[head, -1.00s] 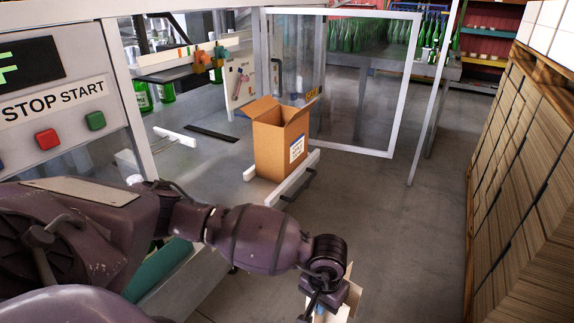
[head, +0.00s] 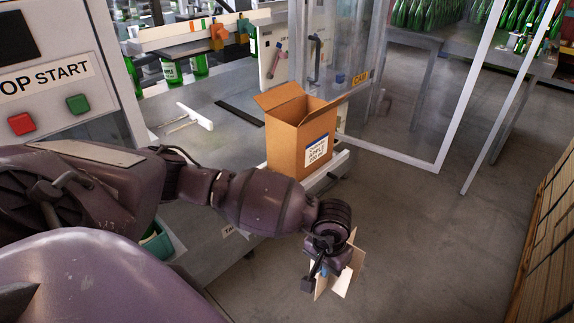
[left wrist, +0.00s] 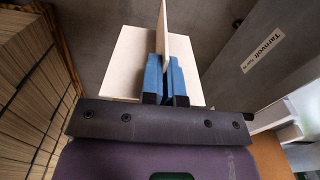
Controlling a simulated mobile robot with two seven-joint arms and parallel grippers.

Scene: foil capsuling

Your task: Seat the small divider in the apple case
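The apple case (head: 290,145) is an open brown cardboard box with a label on its front and its flaps up. It stands on the end of the grey machine table in the head view. My left gripper (head: 326,272) is in front of the case and lower in the picture, clear of it. Its blue fingers (left wrist: 164,80) are shut on the small divider (left wrist: 126,62), pale crossed card panels, one panel standing between the fingers. The divider also shows in the head view (head: 350,268), partly hidden by the gripper. The inside of the case is mostly hidden. My right gripper is not in view.
A clear guard door (head: 420,90) with a white frame stands open behind the case. Stacked brown cardboard (head: 548,235) rises at the right. A control panel with red and green buttons (head: 78,104) is at the left. The floor between is clear.

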